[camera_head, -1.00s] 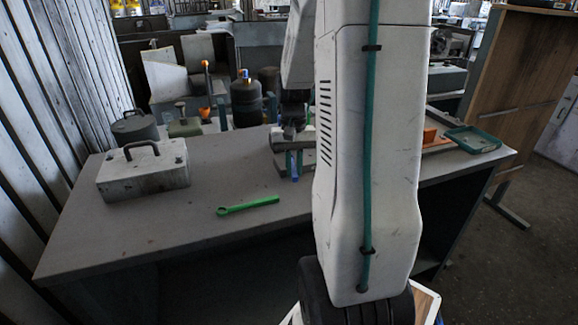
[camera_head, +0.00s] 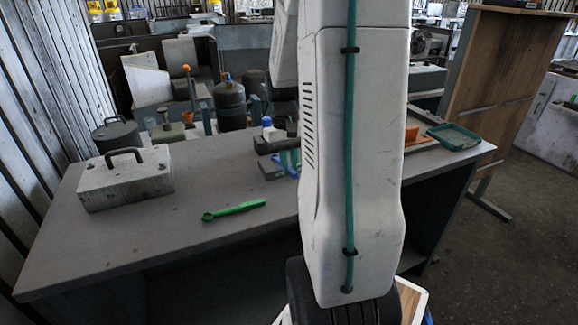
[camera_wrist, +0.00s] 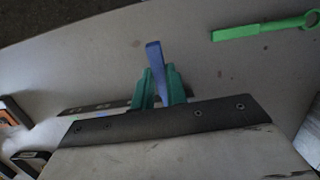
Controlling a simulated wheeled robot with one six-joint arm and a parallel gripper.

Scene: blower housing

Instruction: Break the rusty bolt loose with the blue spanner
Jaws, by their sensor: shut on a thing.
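My gripper (camera_wrist: 157,88) has green-teal fingers, shut on the blue spanner (camera_wrist: 155,56). The spanner's flat blue shank sticks out beyond the fingertips in the wrist view; its other end is hidden. In the head view my gripper (camera_head: 289,160) is over the far part of the workbench (camera_head: 150,235), partly behind my arm, with little of the spanner showing. I cannot make out the rusty bolt or the blower housing in either view.
A green spanner (camera_head: 234,210) lies on the bench; it also shows in the wrist view (camera_wrist: 265,27). A grey handled box (camera_head: 125,180) stands at the left. A green tray (camera_head: 454,136) sits at the right end. The bench's front middle is clear.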

